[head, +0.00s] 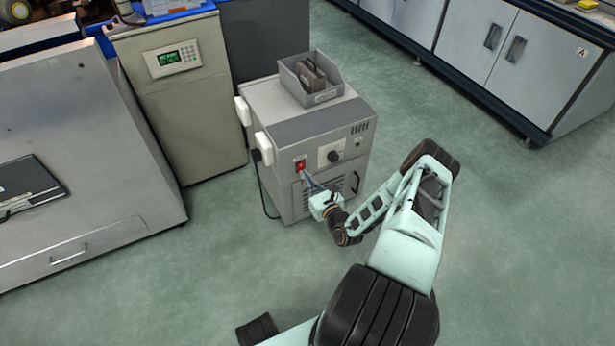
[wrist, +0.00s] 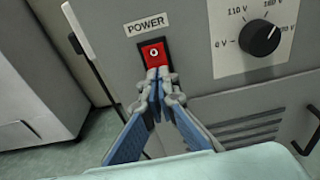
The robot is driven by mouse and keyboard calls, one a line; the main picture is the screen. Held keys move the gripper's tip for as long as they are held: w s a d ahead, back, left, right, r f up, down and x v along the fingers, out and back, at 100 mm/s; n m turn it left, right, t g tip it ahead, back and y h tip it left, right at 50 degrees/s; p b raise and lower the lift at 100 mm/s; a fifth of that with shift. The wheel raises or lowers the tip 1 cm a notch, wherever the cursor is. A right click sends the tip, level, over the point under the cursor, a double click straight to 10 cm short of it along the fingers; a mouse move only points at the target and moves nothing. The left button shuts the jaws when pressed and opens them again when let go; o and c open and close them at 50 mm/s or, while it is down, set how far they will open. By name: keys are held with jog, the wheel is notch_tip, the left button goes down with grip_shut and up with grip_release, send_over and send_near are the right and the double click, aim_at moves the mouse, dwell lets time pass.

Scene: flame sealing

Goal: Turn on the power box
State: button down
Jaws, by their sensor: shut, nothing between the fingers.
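The power box (head: 290,140) is a grey cabinet standing on the floor in the middle of the head view. Its red power switch (head: 300,166) is on the front face, near the upper left. In the wrist view the red switch (wrist: 154,53) sits in a black frame under a "POWER" label (wrist: 147,23). My gripper (head: 304,178) is shut and empty. In the wrist view its closed fingertips (wrist: 159,75) cover the lower part of the switch. I cannot tell whether they touch it.
A voltage dial (wrist: 259,39) is right of the switch. A grey bin (head: 311,80) sits on top of the box. A beige cabinet with a keypad (head: 175,90) and a grey sloped cabinet (head: 85,150) stand to the left. The green floor (head: 520,220) is clear at right.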

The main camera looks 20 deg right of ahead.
jog(key=shift+w, duration=0.1)
dwell(0.3)
jog(key=shift+w+f, duration=0.15)
jog(key=shift+w, duration=0.15)
